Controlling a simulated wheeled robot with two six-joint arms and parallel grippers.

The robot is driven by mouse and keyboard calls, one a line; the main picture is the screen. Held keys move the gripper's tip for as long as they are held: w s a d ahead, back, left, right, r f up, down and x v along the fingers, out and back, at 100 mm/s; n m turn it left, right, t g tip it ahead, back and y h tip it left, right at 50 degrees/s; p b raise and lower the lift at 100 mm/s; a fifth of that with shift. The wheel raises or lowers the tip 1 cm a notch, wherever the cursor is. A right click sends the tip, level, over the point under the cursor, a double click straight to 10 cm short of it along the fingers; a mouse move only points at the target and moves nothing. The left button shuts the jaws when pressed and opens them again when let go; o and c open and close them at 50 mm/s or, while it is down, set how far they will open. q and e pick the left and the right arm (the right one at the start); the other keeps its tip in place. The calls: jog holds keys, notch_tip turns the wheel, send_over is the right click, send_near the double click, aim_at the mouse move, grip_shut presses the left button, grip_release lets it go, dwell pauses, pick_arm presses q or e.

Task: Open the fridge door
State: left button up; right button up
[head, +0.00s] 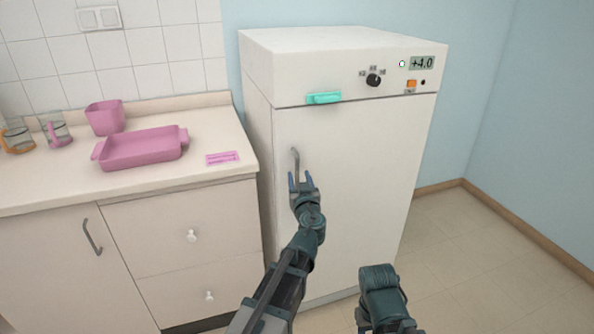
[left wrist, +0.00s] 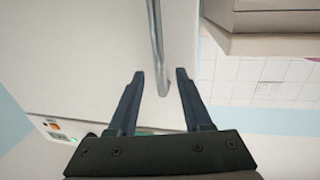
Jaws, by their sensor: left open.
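The white fridge (head: 350,190) stands right of the counter with its door closed. Its grey vertical bar handle (head: 295,162) is on the left side of the door. In the left wrist view the handle (left wrist: 157,50) runs down to an end that shows between the two open fingertips (left wrist: 160,75). The fingers do not appear closed on it; whether they touch it I cannot tell. My right arm shows at the bottom, with its gripper out of sight.
A teal piece (head: 323,98) sits at the fridge's upper front, below the control panel with a +4.0 display (head: 421,63). The counter (head: 215,185) holds a pink tray (head: 142,148), a pink cup (head: 105,118) and glass mugs. Floor (head: 460,240) right of the fridge is clear.

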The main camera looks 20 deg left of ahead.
aim_at(297, 171)
pick_arm(q)
jog(key=shift+x, duration=2.4)
jog(key=shift+c, duration=0.3)
grip_shut()
